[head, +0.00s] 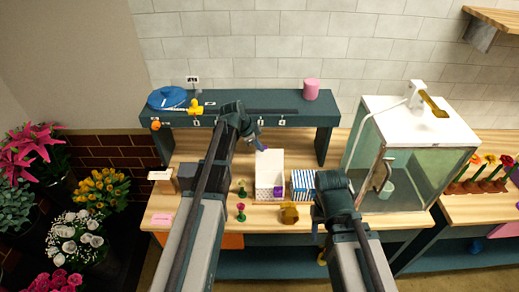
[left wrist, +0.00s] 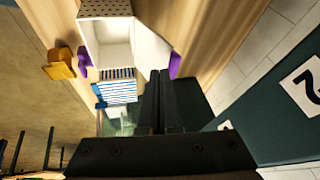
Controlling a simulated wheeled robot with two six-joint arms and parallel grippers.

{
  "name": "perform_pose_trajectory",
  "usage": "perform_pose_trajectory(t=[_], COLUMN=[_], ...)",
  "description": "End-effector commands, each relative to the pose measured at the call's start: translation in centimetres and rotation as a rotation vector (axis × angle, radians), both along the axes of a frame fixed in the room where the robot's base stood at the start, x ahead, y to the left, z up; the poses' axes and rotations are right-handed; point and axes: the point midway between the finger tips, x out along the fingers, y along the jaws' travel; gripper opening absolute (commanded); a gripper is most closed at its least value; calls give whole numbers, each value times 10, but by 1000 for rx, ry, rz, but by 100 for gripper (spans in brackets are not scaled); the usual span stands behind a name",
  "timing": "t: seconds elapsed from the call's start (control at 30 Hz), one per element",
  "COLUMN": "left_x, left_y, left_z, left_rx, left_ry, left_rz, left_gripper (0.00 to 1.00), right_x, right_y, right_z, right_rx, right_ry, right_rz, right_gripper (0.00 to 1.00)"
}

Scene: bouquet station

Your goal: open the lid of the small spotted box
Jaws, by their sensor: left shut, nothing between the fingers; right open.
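The small spotted box (head: 264,194) stands on the wooden table in the middle of the head view. Its lid (head: 270,158) is swung open to the back, with a purple tab at its far edge. The left wrist view shows the white inside of the box (left wrist: 112,42) and the raised white lid (left wrist: 150,48) with its purple tab (left wrist: 175,65). My left gripper (head: 262,148) is shut and empty at the lid's far edge; its fingers (left wrist: 160,88) are close to the lid, contact unclear. My right gripper (head: 331,198) is open, right of the box; its fingertips are mostly hidden.
A blue-and-white striped box (head: 302,184) stands just right of the spotted box. A yellow-brown object (head: 289,214) is in front. A dark green raised shelf (head: 240,104) runs behind, and a glass cabinet (head: 405,150) stands at the right. Small flowers (head: 241,210) stand left of the box.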

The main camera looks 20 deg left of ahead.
Motion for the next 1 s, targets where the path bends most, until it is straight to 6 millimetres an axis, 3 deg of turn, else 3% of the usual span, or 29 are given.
perform_pose_trajectory(t=[0.47, 1.0], left_x=[5, -10], left_y=[2, -3], left_z=[-2, -5], left_rx=[1, 1], left_ry=[-3, -3], left_rz=[0, 0], left_gripper=[0, 0], right_x=[0, 0], right_y=[0, 0], right_z=[-2, -5], right_rx=[0, 0], right_ry=[0, 0], right_rz=[0, 0], right_gripper=[50, 50])
